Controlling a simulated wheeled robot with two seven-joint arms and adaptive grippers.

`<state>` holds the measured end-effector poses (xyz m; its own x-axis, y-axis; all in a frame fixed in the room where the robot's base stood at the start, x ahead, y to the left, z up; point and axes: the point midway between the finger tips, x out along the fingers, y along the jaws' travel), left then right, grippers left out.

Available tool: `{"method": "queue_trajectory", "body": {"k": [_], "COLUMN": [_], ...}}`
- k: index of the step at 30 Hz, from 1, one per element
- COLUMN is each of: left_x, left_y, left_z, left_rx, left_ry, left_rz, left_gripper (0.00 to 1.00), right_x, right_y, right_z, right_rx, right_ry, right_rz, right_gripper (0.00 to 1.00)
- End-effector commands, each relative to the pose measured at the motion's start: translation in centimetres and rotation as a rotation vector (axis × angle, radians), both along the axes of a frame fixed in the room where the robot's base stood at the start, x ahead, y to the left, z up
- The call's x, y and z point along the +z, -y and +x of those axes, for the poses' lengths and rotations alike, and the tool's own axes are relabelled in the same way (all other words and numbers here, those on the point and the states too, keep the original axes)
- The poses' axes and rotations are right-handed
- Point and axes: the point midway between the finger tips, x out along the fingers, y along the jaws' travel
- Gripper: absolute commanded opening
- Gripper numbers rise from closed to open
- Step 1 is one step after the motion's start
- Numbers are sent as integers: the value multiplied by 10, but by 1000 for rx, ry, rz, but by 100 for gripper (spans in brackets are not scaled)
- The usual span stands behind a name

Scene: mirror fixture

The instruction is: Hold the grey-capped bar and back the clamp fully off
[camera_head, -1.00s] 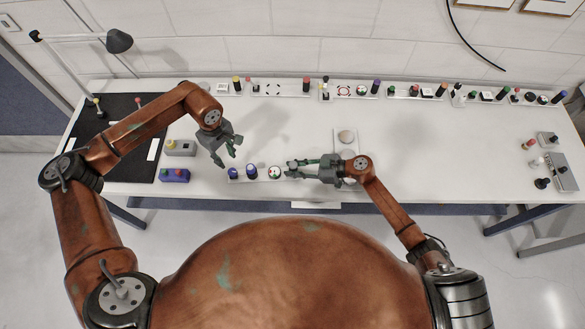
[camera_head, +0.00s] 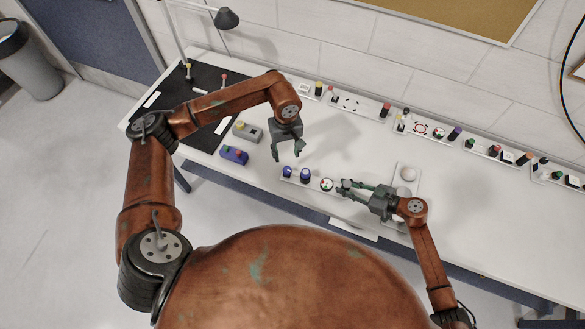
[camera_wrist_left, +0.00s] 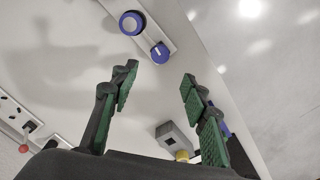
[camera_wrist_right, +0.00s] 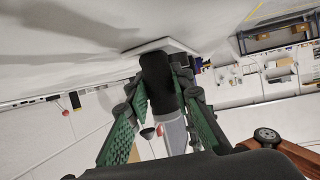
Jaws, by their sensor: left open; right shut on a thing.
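My right gripper (camera_head: 342,189) is low at the right end of a small white strip (camera_head: 315,184). The right wrist view shows its fingers (camera_wrist_right: 160,85) shut on a dark bar (camera_wrist_right: 157,78) with a light grey end (camera_wrist_right: 175,136) towards the palm. The bar's far end meets a pale plate. The strip carries two blue knobs (camera_head: 305,174) and a white round part (camera_head: 327,185) with red and green marks. My left gripper (camera_head: 288,156) is open and empty above and behind the blue knobs, which also show in the left wrist view (camera_wrist_left: 131,22). I cannot tell which part is the clamp.
A white plate with round pale knobs (camera_head: 408,173) stands right of my right gripper. A grey box (camera_head: 246,131) and a blue box (camera_head: 234,154) lie left of my left gripper. Several strips of coloured parts line the back edge. A lamp (camera_head: 227,18) stands back left.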

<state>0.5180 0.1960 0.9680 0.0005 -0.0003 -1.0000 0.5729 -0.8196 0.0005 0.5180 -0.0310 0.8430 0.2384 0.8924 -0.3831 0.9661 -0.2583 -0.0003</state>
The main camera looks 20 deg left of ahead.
Motion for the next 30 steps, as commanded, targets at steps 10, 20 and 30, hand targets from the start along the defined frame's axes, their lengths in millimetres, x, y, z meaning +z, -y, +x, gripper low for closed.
{"method": "queue_trajectory", "body": {"k": [10,20,30], "left_x": [-68,-105,-108], "left_y": [0,0,0], "left_z": [-2,0,0], "left_rx": [4,2,2], "left_ry": [-4,-2,-1], "left_rz": [-1,-1,1], "left_gripper": [42,42,41], "right_x": [0,0,0], "right_y": [0,0,0], "right_z": [0,0,0], "right_rx": [0,0,0], "right_ry": [0,0,0], "right_rz": [0,0,0], "right_gripper": [0,0,0]}}
